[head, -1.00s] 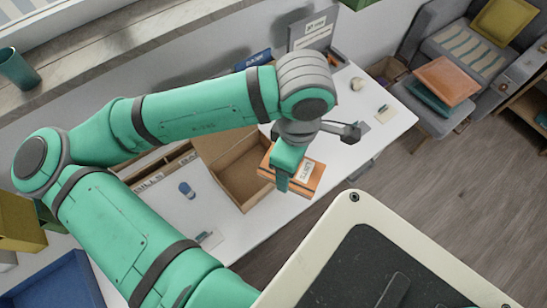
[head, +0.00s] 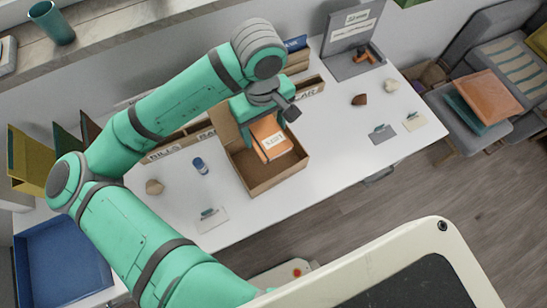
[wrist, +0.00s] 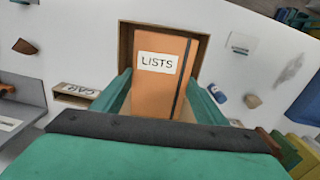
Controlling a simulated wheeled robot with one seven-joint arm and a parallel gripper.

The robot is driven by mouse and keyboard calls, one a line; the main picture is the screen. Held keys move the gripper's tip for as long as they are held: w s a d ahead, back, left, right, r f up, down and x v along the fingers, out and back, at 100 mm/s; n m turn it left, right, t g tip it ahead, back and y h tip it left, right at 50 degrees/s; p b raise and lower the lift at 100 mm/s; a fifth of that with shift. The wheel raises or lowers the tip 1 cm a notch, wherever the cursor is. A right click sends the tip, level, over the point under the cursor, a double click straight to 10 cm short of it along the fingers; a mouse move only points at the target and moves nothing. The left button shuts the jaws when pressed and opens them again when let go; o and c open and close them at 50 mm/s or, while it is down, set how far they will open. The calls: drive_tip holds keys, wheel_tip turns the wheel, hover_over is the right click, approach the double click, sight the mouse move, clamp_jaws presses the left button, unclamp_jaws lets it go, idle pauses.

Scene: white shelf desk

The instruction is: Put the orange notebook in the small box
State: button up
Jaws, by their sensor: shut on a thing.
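The orange notebook (head: 270,139) has a white label and a dark strap. In the wrist view the notebook (wrist: 160,82) shows the word LISTS on its label. My gripper (head: 262,112) is shut on it, with a green finger on each side in the wrist view. The small box (head: 290,172) is open brown cardboard on the white desk. The notebook is over the box's opening, within its outline in both views. Whether it touches the box floor cannot be told. The box (wrist: 193,37) also shows around the notebook's far end.
On the white desk (head: 345,140) a blue bottle (head: 200,166), a card with a clip (head: 212,218) and a tan lump (head: 154,187) stand left of the box. A grey board (head: 352,45) stands at the back right. The desk front is mostly clear.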

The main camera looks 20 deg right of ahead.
sight(266, 140)
wheel_tip(266, 140, down, 17)
drive_tip(key=shift+f, duration=0.15)
idle(0.5)
drive_tip(key=shift+f, duration=0.15)
drive_tip(key=o, duration=1.3)
drive_tip(key=shift+c, duration=0.2)
wheel_tip(266, 140, up, 12)
drive_tip(key=shift+r, duration=0.2)
drive_tip(key=shift+s+d, duration=0.1)
